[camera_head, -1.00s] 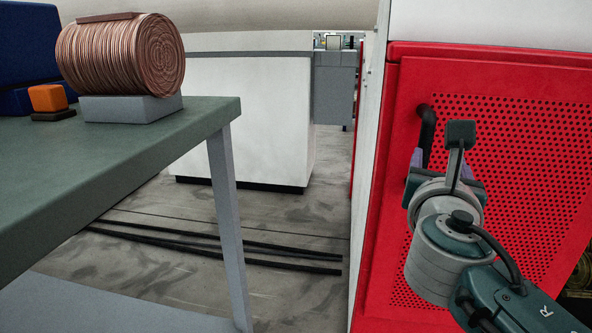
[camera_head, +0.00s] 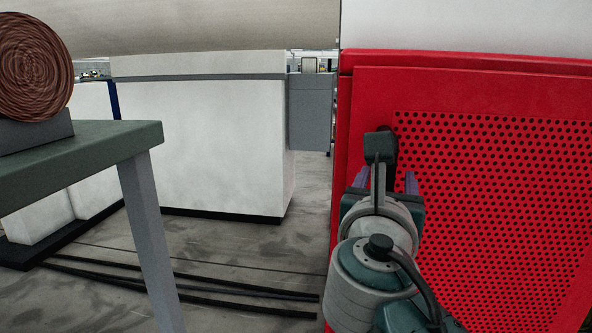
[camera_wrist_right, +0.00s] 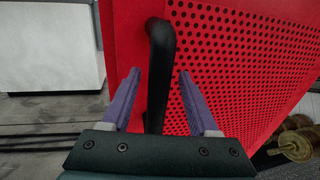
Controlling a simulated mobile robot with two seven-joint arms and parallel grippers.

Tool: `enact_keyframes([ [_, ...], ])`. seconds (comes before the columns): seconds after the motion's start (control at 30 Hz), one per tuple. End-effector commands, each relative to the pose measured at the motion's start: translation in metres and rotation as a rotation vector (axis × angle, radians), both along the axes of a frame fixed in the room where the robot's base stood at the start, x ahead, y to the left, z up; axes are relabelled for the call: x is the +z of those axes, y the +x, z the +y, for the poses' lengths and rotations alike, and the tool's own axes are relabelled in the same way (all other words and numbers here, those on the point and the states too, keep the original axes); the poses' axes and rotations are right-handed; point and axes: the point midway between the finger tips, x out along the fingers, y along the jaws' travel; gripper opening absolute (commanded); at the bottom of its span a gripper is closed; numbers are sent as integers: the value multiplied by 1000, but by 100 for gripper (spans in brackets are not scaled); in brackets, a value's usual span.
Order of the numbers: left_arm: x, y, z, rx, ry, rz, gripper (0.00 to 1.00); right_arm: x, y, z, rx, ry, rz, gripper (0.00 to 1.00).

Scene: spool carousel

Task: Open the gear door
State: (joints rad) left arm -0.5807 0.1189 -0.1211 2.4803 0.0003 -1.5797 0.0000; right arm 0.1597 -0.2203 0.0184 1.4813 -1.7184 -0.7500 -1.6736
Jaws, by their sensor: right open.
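The gear door (camera_head: 480,200) is a red panel with a perforated sheet, at the right of the head view. It also fills much of the right wrist view (camera_wrist_right: 240,60). I cannot tell whether it stands ajar. Its black bar handle (camera_wrist_right: 161,50) is near the door's left side. In the head view the handle (camera_head: 391,148) is mostly hidden behind my right wrist. My right gripper (camera_wrist_right: 159,74) is open, with one purple finger on each side of the handle in the picture. Contact with the handle is not visible. My left gripper is out of view.
A green-topped table (camera_head: 90,150) with a copper coil (camera_head: 32,68) stands at the left. A white cabinet (camera_head: 210,145) is behind. Dark cables (camera_head: 200,290) lie on the floor. Brass spools (camera_wrist_right: 297,146) show beyond the door's lower right edge in the wrist view.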

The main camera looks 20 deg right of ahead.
Motion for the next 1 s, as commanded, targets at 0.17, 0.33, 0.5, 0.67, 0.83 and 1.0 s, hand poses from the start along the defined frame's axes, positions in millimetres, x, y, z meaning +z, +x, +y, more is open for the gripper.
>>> enact_keyframes([
  [0.17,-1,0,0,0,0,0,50,0,0,2,-1,0,0,61],
  [0.33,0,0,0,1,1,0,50,0,0,2,-1,0,0,60],
  [0.5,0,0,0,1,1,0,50,0,0,2,-1,1,-1,40],
  [0.67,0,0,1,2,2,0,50,0,0,1,-1,1,-1,22],
  [0.83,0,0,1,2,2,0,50,0,0,1,0,1,-1,3],
  [1.0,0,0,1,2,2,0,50,0,0,1,0,1,-1,0],
])
